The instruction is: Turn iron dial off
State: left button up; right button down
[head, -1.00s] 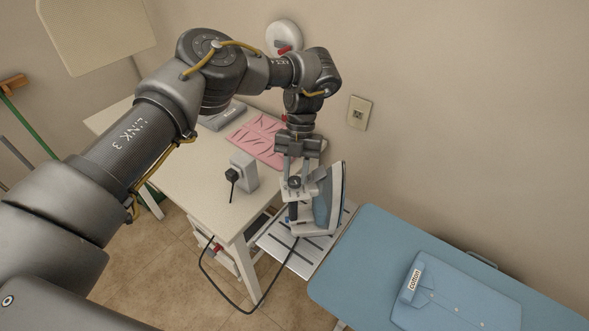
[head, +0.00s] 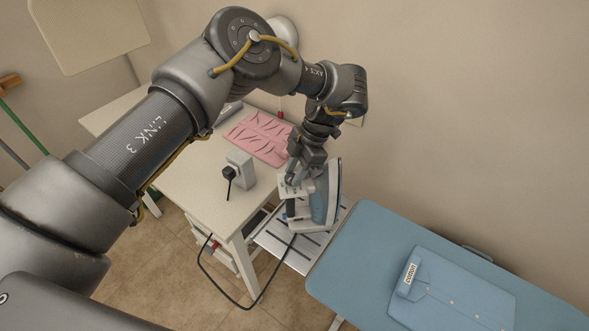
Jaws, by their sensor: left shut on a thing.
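The blue and white iron (head: 330,204) stands upright on its heel on the slatted metal rest (head: 285,244) at the end of the ironing board. My left gripper (head: 293,182) reaches down to the iron's upper left side and is shut on a part there. That part looks like the dial, but the fingers hide most of it. My right gripper is not in view.
The blue ironing board (head: 360,250) holds a folded blue shirt (head: 455,298) with a "cotton" label. A black cord (head: 225,292) hangs below.

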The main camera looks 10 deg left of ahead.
pick_arm(q)
jog(key=m, duration=0.1)
jog(key=m+t, duration=0.1)
jog(key=m, duration=0.2)
jog(key=shift+s+d+m+t+y, duration=0.1)
jog(key=shift+s+m+t+y, duration=0.2)
jog(key=shift+t, duration=0.1)
jog(key=shift+s+m+t+b, duration=0.15)
jog(key=shift+m+t+b, duration=0.7)
jog(key=shift+m, duration=1.55)
jog(key=o, duration=1)
jog(key=shift+c, duration=0.2)
